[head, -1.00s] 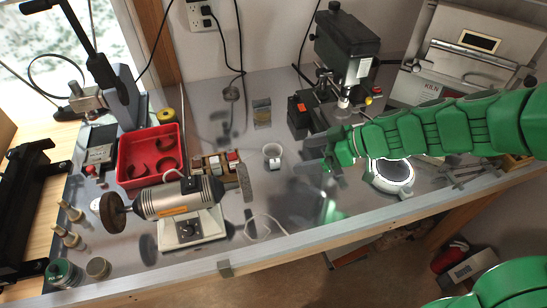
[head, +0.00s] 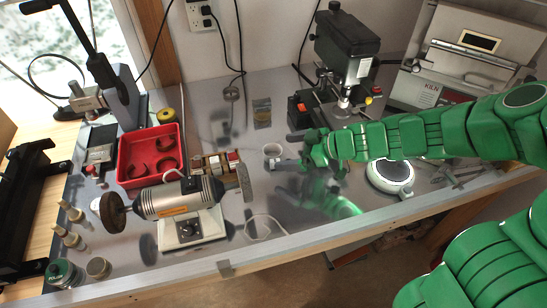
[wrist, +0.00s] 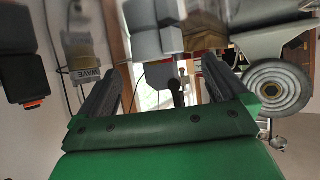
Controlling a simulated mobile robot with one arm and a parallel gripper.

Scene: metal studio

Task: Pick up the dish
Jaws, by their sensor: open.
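In the wrist view my gripper (wrist: 158,88) shows both fingers spread wide. I cannot make out the dish there.
A bench grinder (head: 180,200) stands to the left, its right wheel (head: 244,182) near the dish. Small blocks (head: 215,163) lie behind it. A red tray (head: 151,155) is further left. A drill press (head: 345,60) stands behind my arm.

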